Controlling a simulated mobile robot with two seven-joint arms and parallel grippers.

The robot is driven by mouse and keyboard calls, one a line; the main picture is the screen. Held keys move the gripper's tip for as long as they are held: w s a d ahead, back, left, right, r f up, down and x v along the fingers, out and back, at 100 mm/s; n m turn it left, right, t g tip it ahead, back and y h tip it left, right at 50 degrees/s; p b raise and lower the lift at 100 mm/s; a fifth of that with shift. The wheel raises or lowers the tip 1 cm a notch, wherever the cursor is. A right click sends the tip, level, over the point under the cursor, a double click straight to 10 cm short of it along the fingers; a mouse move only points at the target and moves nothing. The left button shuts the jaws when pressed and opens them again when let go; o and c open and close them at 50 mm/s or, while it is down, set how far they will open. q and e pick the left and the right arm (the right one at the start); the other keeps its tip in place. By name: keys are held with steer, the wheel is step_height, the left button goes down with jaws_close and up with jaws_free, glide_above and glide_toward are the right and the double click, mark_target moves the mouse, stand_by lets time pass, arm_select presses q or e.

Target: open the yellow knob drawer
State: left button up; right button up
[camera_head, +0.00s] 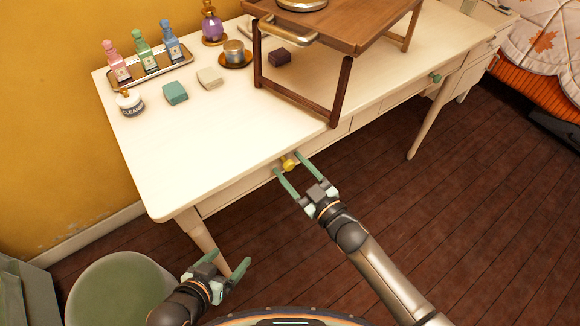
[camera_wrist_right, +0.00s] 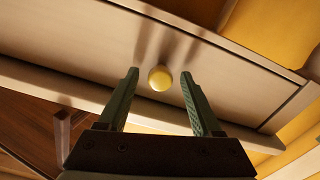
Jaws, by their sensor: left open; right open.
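The yellow knob (camera_head: 288,163) is on the front of a drawer (camera_head: 240,189) in the cream table. The drawer front looks flush with the table. My right gripper (camera_head: 289,172) is open, with its green fingers pointing at the knob. In the right wrist view the yellow knob (camera_wrist_right: 160,78) lies between and just beyond the tips of the open gripper (camera_wrist_right: 160,75); no contact shows. My left gripper (camera_head: 232,264) is open and empty, low in the head view, near the table's front left leg.
A green stool (camera_head: 120,290) stands at lower left. On the cream tabletop (camera_head: 190,150) are a tray of bottles (camera_head: 150,73), small blocks and a wooden bed tray (camera_head: 340,30). A green knob (camera_head: 435,78) is on the front further right. The dark floor (camera_head: 470,220) at right is clear.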

steer(key=shift+w+a, duration=0.3)
steer(key=shift+w, duration=0.05)
jaws_close()
stand_by(0.4)
stand_by(0.9)
